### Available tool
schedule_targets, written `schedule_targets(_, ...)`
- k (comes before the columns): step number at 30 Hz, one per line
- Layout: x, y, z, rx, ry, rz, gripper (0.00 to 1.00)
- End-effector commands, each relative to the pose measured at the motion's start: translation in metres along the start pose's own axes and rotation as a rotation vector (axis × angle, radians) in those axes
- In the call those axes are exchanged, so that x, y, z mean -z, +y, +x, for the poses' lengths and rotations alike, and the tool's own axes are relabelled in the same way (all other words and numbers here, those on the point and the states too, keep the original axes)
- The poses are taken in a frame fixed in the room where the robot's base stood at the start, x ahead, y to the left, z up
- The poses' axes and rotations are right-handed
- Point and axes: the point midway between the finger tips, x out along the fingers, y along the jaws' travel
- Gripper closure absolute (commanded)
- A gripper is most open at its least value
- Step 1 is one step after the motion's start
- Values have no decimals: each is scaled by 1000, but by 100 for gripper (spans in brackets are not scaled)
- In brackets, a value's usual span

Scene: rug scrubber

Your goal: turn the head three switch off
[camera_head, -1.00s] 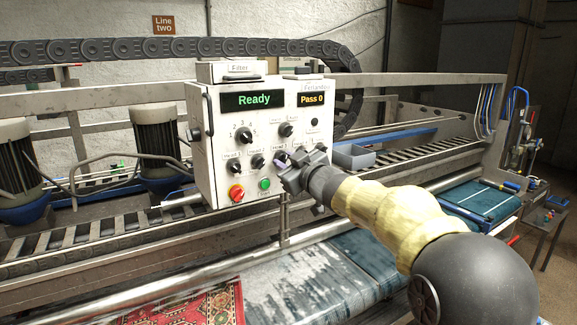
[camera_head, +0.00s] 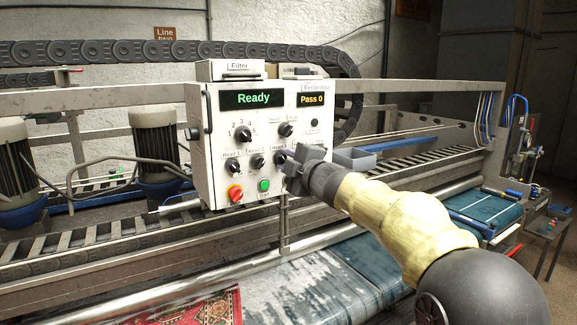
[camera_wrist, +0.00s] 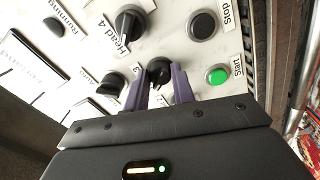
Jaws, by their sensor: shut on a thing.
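The head three switch (camera_wrist: 160,71) is a small black rotary knob on the white control panel (camera_head: 210,120). In the wrist view it sits between the two purple fingers of my gripper (camera_wrist: 162,86), with a label ending in "3" beside it. My gripper is shut on this knob. In the head view my gripper (camera_head: 288,154) reaches the panel's lower right from the right, and its body hides part of the panel there. The knob's pointer direction cannot be made out clearly.
The head 4 knob (camera_wrist: 128,24), the dark stop button (camera_wrist: 202,25) and the green start button (camera_wrist: 217,76) are close around the fingers. The red button (camera_head: 236,193) is lower left. Displays read "Ready" (camera_head: 253,98) and "Pass 0" (camera_head: 311,99).

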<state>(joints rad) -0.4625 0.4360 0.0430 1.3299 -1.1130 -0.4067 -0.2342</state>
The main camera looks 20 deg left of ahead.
Motion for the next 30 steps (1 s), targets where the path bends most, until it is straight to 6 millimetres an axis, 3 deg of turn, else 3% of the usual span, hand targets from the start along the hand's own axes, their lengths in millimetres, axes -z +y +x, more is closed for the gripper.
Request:
schedule_targets(9,0,1,0,-1,1,-109,98)
schedule_targets(22,0,1,0,-1,0,-120,98)
schedule_targets(23,0,1,0,-1,0,-120,69)
schedule_targets(25,0,1,0,-1,0,-120,55)
schedule_targets(30,0,0,0,0,0,-119,53)
